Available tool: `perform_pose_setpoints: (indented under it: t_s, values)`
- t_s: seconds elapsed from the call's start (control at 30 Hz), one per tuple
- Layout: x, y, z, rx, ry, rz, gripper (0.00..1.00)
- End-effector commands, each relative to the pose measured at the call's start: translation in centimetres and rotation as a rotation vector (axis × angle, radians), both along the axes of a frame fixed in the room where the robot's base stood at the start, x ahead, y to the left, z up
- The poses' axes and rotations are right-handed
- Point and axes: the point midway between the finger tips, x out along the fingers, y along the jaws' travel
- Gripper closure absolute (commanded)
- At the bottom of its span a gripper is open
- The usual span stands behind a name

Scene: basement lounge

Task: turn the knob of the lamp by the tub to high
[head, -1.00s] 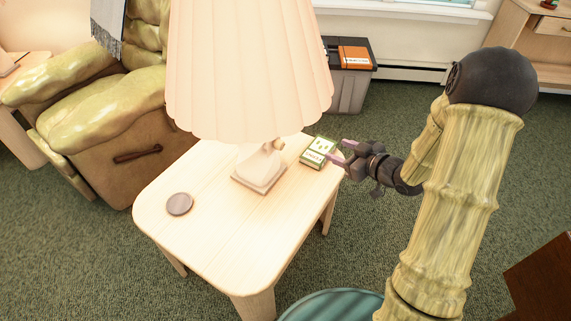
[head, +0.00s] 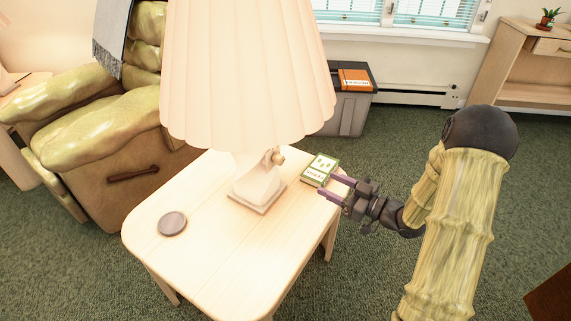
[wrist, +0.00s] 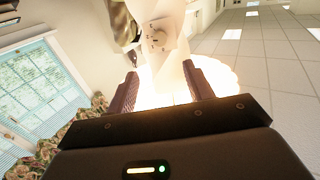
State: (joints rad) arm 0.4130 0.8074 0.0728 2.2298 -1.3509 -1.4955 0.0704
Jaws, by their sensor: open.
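The lamp has a large cream pleated shade (head: 248,75) and a pale base (head: 256,190) on a light wooden side table (head: 215,245). A small tan knob (head: 278,157) sticks out on the right side of its neck, below the shade. My gripper (head: 328,187) is open and empty, to the right of the lamp base and apart from it, fingers pointing left towards it. In the wrist view, the bright lamp shows beyond and between my two fingers (wrist: 160,78). The knob's setting cannot be read.
A green-and-white box (head: 320,169) lies on the table just behind my fingers. A round dark coaster (head: 172,223) lies at the left. An armchair (head: 110,165) stands at the left.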

Motion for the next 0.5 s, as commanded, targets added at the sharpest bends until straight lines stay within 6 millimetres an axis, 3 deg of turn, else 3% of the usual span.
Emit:
perform_pose_setpoints:
  t_s: [0.5]
  values:
    - [5.0,7.7,-0.1,0.000,-0.003,0.004,0.48]
